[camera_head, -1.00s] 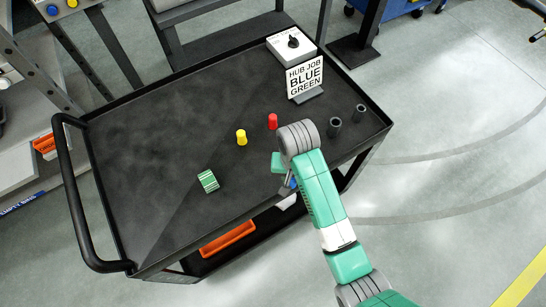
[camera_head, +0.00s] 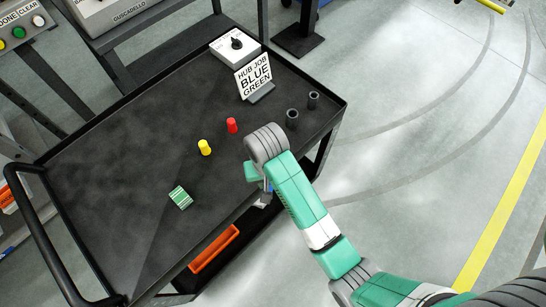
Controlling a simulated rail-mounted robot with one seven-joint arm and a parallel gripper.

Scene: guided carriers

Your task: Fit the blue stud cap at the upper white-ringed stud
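My gripper (camera_head: 266,190) hangs over the near right edge of the black cart, mostly hidden behind my own wrist. A small patch of blue (camera_head: 270,186) shows at the gripper. I cannot tell whether it is the blue stud cap or whether the fingers are closed on it. No white-ringed stud is in view.
The black cart (camera_head: 110,185) has a raised rim and a handle at left. A sign (camera_head: 254,76) reading "HUB JOB BLUE GREEN", a white box with a knob (camera_head: 235,47) and two dark hollow cylinders (camera_head: 292,117) stand towards its far right. Open floor lies at right.

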